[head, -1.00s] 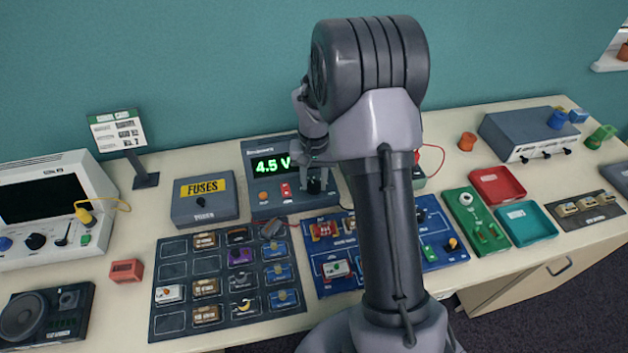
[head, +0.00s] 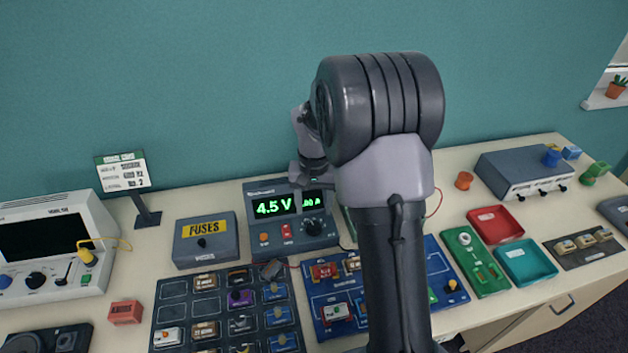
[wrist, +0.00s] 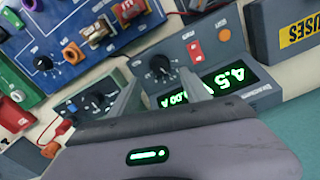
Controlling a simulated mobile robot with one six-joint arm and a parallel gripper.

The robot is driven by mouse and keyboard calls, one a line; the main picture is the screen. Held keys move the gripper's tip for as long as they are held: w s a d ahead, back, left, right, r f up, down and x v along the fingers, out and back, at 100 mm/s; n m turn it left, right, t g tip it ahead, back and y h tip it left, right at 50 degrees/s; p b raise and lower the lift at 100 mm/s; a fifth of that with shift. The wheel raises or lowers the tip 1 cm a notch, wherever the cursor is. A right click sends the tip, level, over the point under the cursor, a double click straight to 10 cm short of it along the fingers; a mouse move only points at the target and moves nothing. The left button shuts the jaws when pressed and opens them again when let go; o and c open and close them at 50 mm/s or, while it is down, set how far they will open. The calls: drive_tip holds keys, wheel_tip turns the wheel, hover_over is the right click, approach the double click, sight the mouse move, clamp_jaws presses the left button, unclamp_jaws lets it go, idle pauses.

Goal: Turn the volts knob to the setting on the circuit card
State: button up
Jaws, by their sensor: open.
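The power supply (head: 258,223) stands at the back of the bench, and its green display (head: 272,206) reads 4.5 V. Its black volts knob (head: 314,228) is on the right of the front panel; it also shows in the wrist view (wrist: 161,66). My gripper (head: 314,190) is above the knob, in front of the display's right part. In the wrist view the two fingers (wrist: 160,85) are apart with nothing between them, and the knob is clear of them. The circuit card (head: 122,171) stands on a post at the back left; its writing is too small to read.
A fuses box (head: 206,247) stands left of the supply. A dark tray of parts (head: 172,291) and a blue circuit board (head: 318,292) lie in front. Red (head: 495,212) and teal (head: 543,275) trays are at right. My arm hides part of the bench.

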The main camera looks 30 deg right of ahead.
wheel_tip(320, 180, up, 10)
drive_tip(key=p, duration=0.2)
drive_tip(key=shift+r, duration=0.25)
